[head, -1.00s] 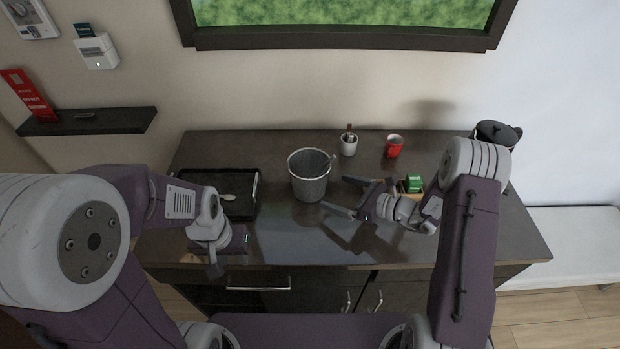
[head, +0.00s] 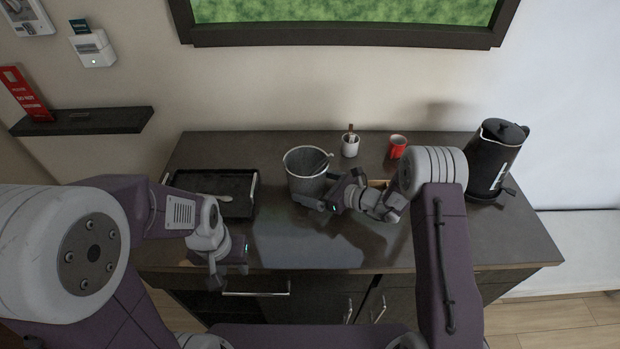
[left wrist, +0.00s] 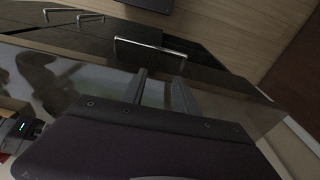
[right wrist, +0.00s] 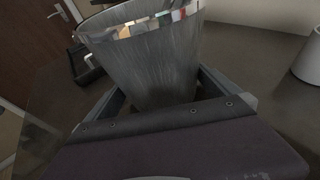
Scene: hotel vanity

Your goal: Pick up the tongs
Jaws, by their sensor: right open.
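A grey ice bucket (head: 304,182) stands on the counter, right of the tray. A thin dark piece (head: 329,155) shows at its right rim; it may be the end of the tongs, but it is too small to tell. My right gripper (head: 325,193) is open at the bucket's front right. In the right wrist view its fingers flank the bucket (right wrist: 155,65); I cannot tell whether they touch it. My left gripper (head: 216,276) is low by the counter's front edge. In the left wrist view its fingers (left wrist: 160,84) are apart with nothing between them.
A white cup (head: 350,148) with sticks and a red mug (head: 397,147) stand behind. A black kettle (head: 492,160) stands at right. The counter's front middle (head: 300,245) is clear.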

